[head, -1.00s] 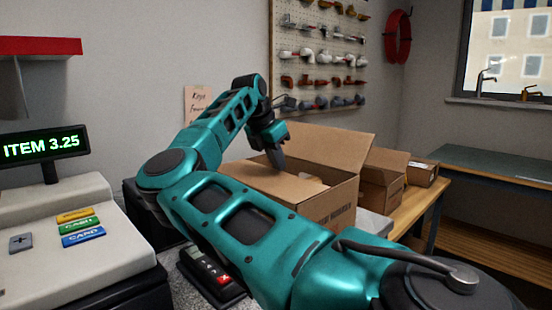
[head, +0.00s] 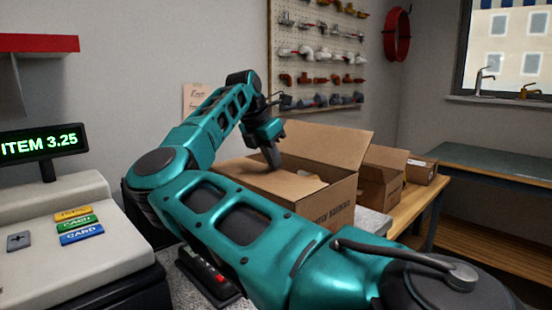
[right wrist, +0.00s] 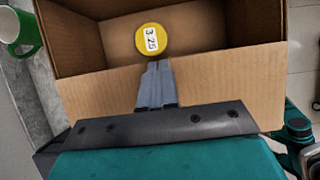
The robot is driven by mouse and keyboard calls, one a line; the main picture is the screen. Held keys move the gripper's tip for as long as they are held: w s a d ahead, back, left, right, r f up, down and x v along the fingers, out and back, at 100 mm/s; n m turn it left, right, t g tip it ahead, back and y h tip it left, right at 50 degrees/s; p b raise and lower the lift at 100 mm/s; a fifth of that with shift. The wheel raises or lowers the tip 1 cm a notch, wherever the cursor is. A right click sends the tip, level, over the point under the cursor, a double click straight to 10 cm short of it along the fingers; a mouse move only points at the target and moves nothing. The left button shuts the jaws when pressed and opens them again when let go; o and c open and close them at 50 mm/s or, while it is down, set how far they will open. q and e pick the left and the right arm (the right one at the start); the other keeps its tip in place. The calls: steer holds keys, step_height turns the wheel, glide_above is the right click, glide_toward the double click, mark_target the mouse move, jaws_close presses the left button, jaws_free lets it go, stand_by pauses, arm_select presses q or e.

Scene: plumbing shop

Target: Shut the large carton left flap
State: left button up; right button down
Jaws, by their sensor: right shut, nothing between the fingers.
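The large carton (head: 335,205) stands on the counter beyond my arm, with one broad flap (head: 325,146) raised at its back right. My right gripper (head: 271,160) is shut and empty, pointing down over the carton's left part. In the right wrist view, the shut fingers (right wrist: 155,72) lie over a cardboard panel (right wrist: 225,80) along the near side of the carton, tips near its upper edge. I cannot tell whether this panel is the left flap, or whether the fingers touch it. A yellow round item marked 3.25 (right wrist: 153,40) shows inside. My left gripper is out of view.
Smaller cartons (head: 382,185) stand right of the large one. A till (head: 60,240) and a card terminal (head: 208,277) are at the left and front. A green mug (right wrist: 20,30) stands beside the carton in the right wrist view. A pegboard (head: 318,60) hangs behind.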

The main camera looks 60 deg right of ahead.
steer(key=shift+a+r+p, duration=0.1)
steer(key=shift+r+p, duration=0.2)
steer(key=shift+r, duration=0.15)
step_height(320, 180, up, 3)
steer(key=shift+r+p, duration=0.1)
steer(key=shift+p, duration=0.9)
step_height(320, 180, up, 10)
steer(key=p, duration=0.1)
steer(key=shift+s, duration=0.1)
